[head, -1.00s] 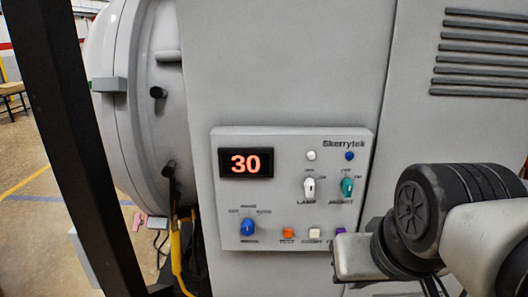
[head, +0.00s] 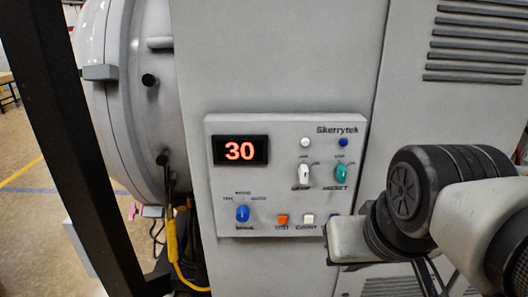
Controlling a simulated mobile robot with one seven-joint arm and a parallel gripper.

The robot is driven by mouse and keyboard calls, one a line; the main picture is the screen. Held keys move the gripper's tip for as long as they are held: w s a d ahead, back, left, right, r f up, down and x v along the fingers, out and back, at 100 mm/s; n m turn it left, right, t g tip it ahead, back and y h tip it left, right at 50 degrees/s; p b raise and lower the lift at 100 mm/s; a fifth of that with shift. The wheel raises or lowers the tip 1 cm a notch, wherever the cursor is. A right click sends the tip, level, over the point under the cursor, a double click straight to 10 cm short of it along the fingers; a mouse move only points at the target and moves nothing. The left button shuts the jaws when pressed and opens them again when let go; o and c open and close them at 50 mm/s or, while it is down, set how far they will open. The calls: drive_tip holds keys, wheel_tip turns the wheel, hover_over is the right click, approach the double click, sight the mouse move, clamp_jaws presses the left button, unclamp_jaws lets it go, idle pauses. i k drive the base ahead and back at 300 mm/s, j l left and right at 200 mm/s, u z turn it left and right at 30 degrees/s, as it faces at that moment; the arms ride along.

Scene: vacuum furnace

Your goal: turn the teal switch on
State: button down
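The teal switch (head: 341,174) is a small rotary knob at the right of the grey control panel (head: 275,181), above the label JACKET. It has a light pointer mark, too small to read its setting surely. A small blue round light (head: 343,142) sits above it. My arm's grey and black links fill the lower right, with one link end beside the panel's lower right corner. No gripper fingers show, and nothing of mine visibly touches the switch.
A white knob (head: 304,173) is just left of the teal one, under a white light. A display (head: 240,150) reads 30. A blue knob (head: 242,213), an orange button (head: 282,219) and a white button (head: 308,219) line the bottom. The round furnace door (head: 115,110) is left.

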sight(341, 170)
drive_tip(key=k+l+z, duration=0.15)
drive_tip(key=z, duration=0.2)
drive_tip(key=k+l+z, duration=0.15)
drive_tip(key=z, duration=0.2)
drive_tip(key=k+l+z, duration=0.15)
drive_tip(key=z, duration=0.2)
